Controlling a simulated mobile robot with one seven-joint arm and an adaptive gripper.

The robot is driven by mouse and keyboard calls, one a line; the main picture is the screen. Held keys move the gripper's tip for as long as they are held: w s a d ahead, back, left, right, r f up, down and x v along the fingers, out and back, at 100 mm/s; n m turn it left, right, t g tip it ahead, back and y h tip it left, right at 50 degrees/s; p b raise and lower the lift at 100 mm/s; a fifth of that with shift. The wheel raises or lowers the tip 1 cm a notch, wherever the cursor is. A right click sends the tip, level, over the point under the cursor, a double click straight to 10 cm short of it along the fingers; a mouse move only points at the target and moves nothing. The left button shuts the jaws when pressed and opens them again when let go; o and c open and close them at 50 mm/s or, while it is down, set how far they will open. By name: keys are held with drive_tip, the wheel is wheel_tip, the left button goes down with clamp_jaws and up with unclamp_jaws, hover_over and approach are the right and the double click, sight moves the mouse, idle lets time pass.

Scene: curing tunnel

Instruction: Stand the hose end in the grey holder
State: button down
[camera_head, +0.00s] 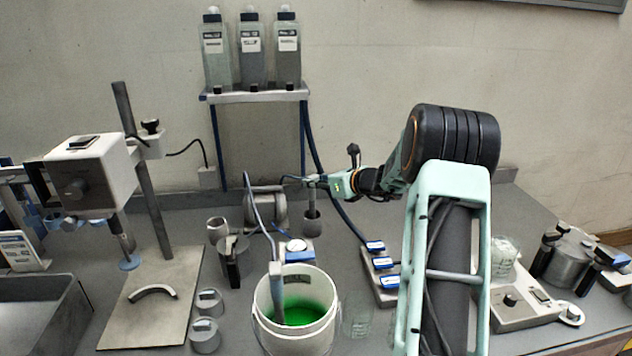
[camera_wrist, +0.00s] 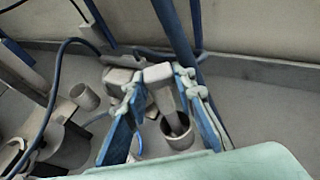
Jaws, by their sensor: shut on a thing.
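My gripper (camera_head: 318,181) is shut on the hose end, a grey rod with a blocky head, behind the white bucket. In the wrist view the hose end (camera_wrist: 160,82) lies between the blue fingers of my gripper (camera_wrist: 165,125). The grey holder (camera_head: 311,226) is a small cup on the bench below my gripper. It also shows in the wrist view (camera_wrist: 178,142), where the rod's lower end reaches into its mouth, slightly tilted in the picture. I cannot tell whether the rod touches the cup's bottom.
A white bucket (camera_head: 262,325) with green liquid stands in front, with a grey rod in it. A drum-like device (camera_head: 266,209) stands left of the holder. Behind is a shelf (camera_head: 255,96) with three bottles. Blue-labelled blocks (camera_head: 382,262) lie to the right.

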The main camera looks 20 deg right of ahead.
drive_tip(key=shift+f+b, duration=0.5)
drive_tip(key=shift+f, duration=0.05)
idle(0.8)
idle(0.3)
drive_tip(key=c, duration=1.5)
unclamp_jaws()
drive_tip(key=o, duration=0.6)
drive_tip(key=shift+s, duration=0.1)
drive_tip(key=shift+p+v, duration=0.35)
drive_tip(key=shift+v, duration=3.8)
